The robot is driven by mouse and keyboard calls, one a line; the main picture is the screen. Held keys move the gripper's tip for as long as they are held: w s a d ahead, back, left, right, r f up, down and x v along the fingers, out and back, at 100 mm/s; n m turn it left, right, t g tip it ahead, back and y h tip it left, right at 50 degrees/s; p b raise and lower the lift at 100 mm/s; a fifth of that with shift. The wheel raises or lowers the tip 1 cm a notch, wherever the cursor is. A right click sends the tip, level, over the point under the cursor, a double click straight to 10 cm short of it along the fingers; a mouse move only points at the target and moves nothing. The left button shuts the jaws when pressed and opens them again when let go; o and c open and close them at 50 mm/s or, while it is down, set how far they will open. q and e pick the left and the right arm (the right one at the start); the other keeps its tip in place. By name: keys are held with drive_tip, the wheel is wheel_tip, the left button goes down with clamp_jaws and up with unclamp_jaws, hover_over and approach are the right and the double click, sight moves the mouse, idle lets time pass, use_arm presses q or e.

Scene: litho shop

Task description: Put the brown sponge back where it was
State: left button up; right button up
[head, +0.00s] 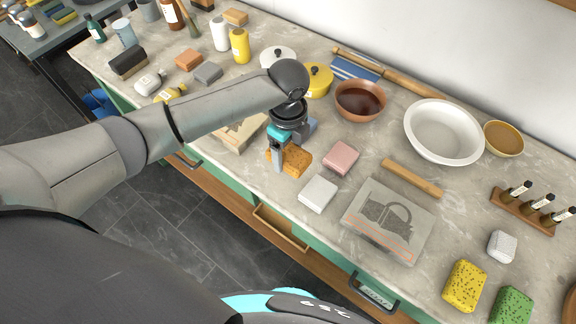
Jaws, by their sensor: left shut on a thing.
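The brown sponge (297,161) is an orange-brown porous block near the front edge of the stone-topped counter (330,232). My left gripper (279,158) reaches down over it from the left and is shut on it. The fingers and wrist hide part of the sponge. I cannot tell whether its underside touches the counter. My right gripper is not in view.
A pink block (341,158) and a white block (318,194) lie just right of the sponge. A stone slab with a drawing (388,220), a brown bowl (360,101) and a white basin (444,132) are further right. Yellow (465,286) and green sponges (511,306) lie at lower right.

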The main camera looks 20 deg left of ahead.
sight(288, 152)
use_arm(q)
drive_tip(key=shift+f+b, duration=0.5)
drive_tip(key=shift+f, duration=2.45)
drive_tip(key=shift+f, duration=0.1)
drive_tip(key=shift+f, duration=0.1)
drive_tip(key=o, duration=1.1)
wheel_tip(288, 152, up, 12)
drive_tip(key=shift+r+p, duration=0.25)
drive_tip(key=shift+p, duration=0.85)
